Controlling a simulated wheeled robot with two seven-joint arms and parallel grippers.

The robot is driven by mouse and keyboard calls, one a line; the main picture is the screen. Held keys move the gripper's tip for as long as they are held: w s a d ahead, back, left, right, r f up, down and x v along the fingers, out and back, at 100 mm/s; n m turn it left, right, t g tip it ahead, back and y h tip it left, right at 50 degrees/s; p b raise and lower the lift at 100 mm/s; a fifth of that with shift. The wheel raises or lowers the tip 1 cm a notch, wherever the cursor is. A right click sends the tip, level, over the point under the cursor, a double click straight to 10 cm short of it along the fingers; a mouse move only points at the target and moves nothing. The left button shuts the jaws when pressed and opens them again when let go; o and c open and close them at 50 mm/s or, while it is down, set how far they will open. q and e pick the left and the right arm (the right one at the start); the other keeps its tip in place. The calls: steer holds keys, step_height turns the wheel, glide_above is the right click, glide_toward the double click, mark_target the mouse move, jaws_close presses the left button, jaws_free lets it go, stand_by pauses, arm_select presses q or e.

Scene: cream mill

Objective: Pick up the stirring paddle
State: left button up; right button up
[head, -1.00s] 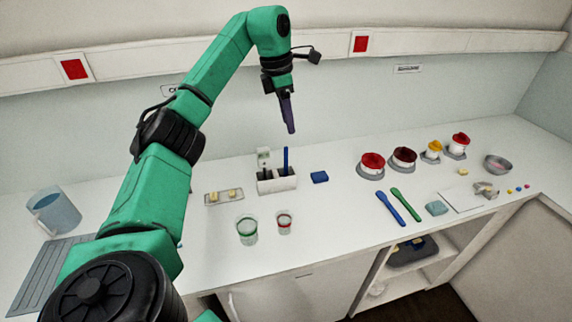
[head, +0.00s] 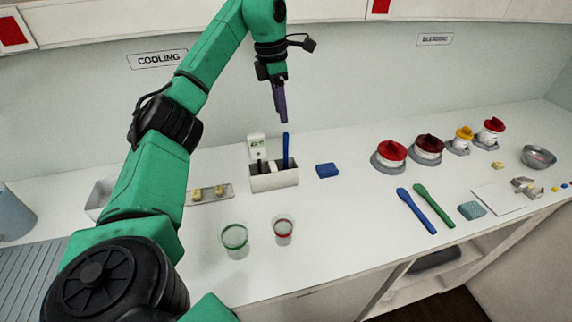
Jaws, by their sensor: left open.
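A thin blue upright handle (head: 285,148) stands in a white holder (head: 274,181) at the back of the counter. It looks like the stirring paddle, but its lower end is hidden inside the holder. A shorter dark item stands beside it. My left gripper (head: 281,116) points down just above the blue handle in the picture. Its purple fingers show nearly edge-on; it is open and holds nothing. I cannot tell its exact depth to the handle. A blue spatula (head: 416,211) and a green spatula (head: 434,206) lie flat on the right. My right gripper is out of view.
A small white device (head: 257,144) stands behind the holder, a blue block (head: 327,170) to its right. A tray (head: 209,194) lies left. Red-lidded jars (head: 390,154) stand right. The middle front counter is clear.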

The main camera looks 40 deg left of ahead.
mark_target(284, 133)
arm_select(q)
steer(key=f, duration=0.7)
steer(key=shift+w+d+f+p, duration=0.15)
steer(key=shift+w+f+p, duration=0.15)
steer(key=shift+w+p, duration=0.1)
steer(key=f, duration=0.1)
steer(key=f+p, duration=0.1)
steer(key=f, duration=0.1)
steer(key=f+p, duration=0.1)
steer(key=f, duration=0.1)
steer(key=shift+w+d, duration=0.2)
steer(key=shift+w, duration=0.2)
steer(key=shift+f, duration=0.4)
jaws_close()
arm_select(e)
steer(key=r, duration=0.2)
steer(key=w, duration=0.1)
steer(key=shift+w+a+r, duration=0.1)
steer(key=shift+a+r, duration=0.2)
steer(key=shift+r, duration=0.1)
